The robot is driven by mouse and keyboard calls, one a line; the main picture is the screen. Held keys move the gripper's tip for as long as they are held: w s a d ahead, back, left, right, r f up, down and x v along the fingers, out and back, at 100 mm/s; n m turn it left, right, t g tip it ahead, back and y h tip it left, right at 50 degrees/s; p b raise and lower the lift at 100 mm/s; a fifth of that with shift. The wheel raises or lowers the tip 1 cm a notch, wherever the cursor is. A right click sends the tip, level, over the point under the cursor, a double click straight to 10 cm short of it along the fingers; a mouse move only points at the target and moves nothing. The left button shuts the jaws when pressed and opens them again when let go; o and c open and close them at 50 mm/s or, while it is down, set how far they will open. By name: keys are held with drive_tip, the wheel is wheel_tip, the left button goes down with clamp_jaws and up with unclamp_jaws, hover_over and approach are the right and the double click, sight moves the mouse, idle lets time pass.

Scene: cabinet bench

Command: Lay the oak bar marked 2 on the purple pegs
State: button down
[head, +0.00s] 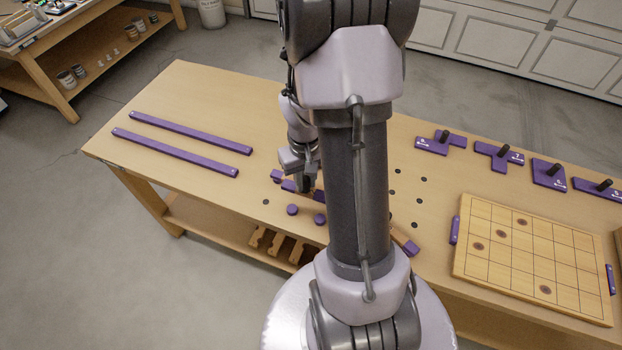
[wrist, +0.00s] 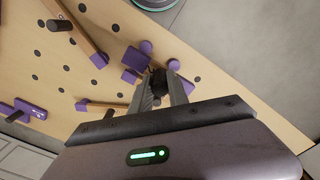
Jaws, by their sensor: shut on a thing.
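My gripper (head: 303,186) is low over the middle of the bench, shut on a dark knob (wrist: 158,80). What the knob belongs to is mostly hidden by the fingers; purple pieces (head: 289,186) and a bit of oak show right beside it. Two round purple pegs (head: 292,210) (head: 320,219) stand just in front of the gripper. In the wrist view an oak bar with a purple end (wrist: 88,42) lies at the upper left, and another purple-ended oak bar (wrist: 105,104) lies left of the fingers, partly hidden. I cannot read a 2 on any bar.
Two long purple strips (head: 190,133) (head: 175,153) lie on the left of the bench. Purple plates with black knobs (head: 549,174) line the back right. A gridded board (head: 530,255) lies at right. Dark holes dot the middle. My arm hides part of the bench.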

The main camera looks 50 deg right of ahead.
drive_tip(key=shift+w+f+b, duration=0.25)
drive_tip(key=shift+f+b, duration=0.35)
drive_tip(key=shift+f, duration=0.45)
drive_tip(key=shift+s, duration=0.1)
drive_tip(key=shift+f+b, duration=0.5)
drive_tip(key=shift+f, duration=0.05)
wheel_tip(320, 180, down, 6)
drive_tip(key=b, duration=0.5)
drive_tip(key=shift+f+b, duration=0.5)
drive_tip(key=shift+b, duration=0.15)
drive_tip(key=shift+f+b, duration=0.4)
drive_tip(key=shift+f, duration=0.05)
drive_tip(key=shift+f, duration=0.2)
idle(0.7)
